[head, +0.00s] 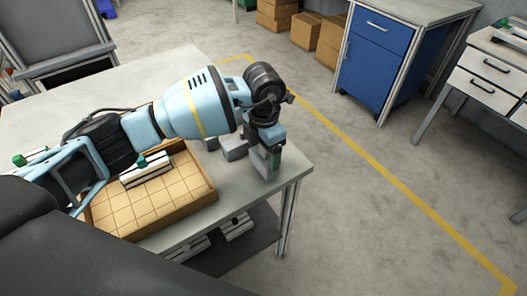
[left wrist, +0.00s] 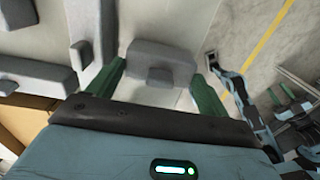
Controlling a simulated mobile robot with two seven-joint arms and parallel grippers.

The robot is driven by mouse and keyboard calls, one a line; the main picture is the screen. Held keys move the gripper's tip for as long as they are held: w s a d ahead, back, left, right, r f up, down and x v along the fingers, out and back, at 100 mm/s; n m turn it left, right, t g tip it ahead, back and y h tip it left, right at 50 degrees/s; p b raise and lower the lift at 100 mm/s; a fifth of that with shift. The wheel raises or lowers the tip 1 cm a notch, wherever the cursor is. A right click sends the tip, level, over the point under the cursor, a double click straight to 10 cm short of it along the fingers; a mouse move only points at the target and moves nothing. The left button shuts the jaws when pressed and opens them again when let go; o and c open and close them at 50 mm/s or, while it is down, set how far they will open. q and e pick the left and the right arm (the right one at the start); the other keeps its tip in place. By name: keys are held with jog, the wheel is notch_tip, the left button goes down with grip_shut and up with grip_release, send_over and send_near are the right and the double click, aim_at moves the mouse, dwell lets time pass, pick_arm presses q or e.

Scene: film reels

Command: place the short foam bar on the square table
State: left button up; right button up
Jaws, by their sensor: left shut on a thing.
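My left gripper (head: 268,155) is over the near right corner of the grey table (head: 292,172). It is shut on a grey foam bar (head: 261,166), which looks short. In the left wrist view this bar (left wrist: 160,62) sits between the two green fingers of the left gripper (left wrist: 160,85). The bar is at or just above the tabletop; I cannot tell if it touches. Another grey foam bar (head: 235,148) lies behind it on the table.
More grey foam pieces show in the left wrist view (left wrist: 32,73). A blue cabinet (head: 372,75) and cardboard boxes (head: 306,30) stand beyond open floor.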

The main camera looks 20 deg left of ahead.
pick_arm(q)
jog(key=shift+f, duration=0.65)
jog(key=shift+f, duration=0.1)
jog(key=shift+f, duration=0.1)
jog(key=o, duration=0.9)
notch_tip(320, 180, up, 12)
jog(key=shift+r, duration=0.2)
